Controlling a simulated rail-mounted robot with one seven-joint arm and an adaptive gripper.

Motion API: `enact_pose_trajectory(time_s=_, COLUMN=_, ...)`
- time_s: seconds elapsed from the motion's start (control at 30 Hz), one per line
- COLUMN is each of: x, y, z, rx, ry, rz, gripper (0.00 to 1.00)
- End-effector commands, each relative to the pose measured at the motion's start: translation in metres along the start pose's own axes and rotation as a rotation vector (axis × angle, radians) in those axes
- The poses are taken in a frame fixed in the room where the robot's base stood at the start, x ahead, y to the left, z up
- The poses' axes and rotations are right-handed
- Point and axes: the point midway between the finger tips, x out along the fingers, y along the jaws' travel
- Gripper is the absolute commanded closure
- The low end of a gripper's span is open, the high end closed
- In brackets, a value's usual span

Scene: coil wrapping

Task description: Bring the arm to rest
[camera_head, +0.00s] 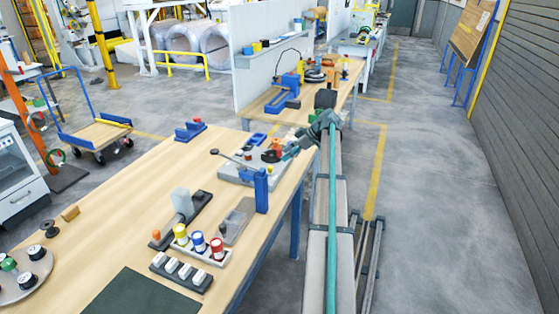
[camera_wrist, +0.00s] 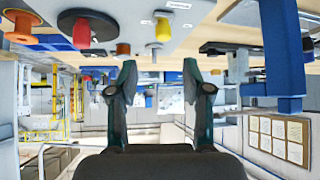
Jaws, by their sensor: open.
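My gripper (camera_head: 291,152) is at the right edge of the long wooden table (camera_head: 125,205) in the head view, beside the grey winding fixture (camera_head: 236,176). The wrist view shows my gripper (camera_wrist: 158,68) with its two dark teal fingers spread apart and nothing between them. My teal arm (camera_head: 332,215) runs along the rail to the right of the table. In the wrist view, which appears upside down, the fixture's dark disc (camera_wrist: 88,20) and a blue upright (camera_wrist: 284,45) show beyond the fingers. I cannot tell the exact gap between fingers and fixture.
A blue post (camera_head: 261,190) stands at the table's right edge near my gripper. A tray with yellow, blue and red spools (camera_head: 199,243) lies nearer. A second table (camera_head: 272,107) with a blue device stands beyond. The floor right of the rail (camera_head: 440,210) is clear.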

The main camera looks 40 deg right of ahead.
Motion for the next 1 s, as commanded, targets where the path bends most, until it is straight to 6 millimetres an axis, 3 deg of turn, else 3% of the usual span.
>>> enact_pose_trajectory(time_s=0.2, x=-0.017, y=0.0, z=0.001, rx=0.001, ry=0.0, rz=0.0, gripper=0.51)
enact_pose_trajectory(time_s=0.73, x=-0.016, y=0.0, z=0.007, rx=0.014, ry=-0.007, rz=0.001, gripper=0.51)
enact_pose_trajectory(time_s=0.87, x=-0.002, y=-0.002, z=0.042, rx=0.098, ry=-0.048, rz=0.016, gripper=0.51)
enact_pose_trajectory(time_s=1.0, x=0.023, y=-0.008, z=0.117, rx=0.278, ry=-0.138, rz=0.053, gripper=0.51)
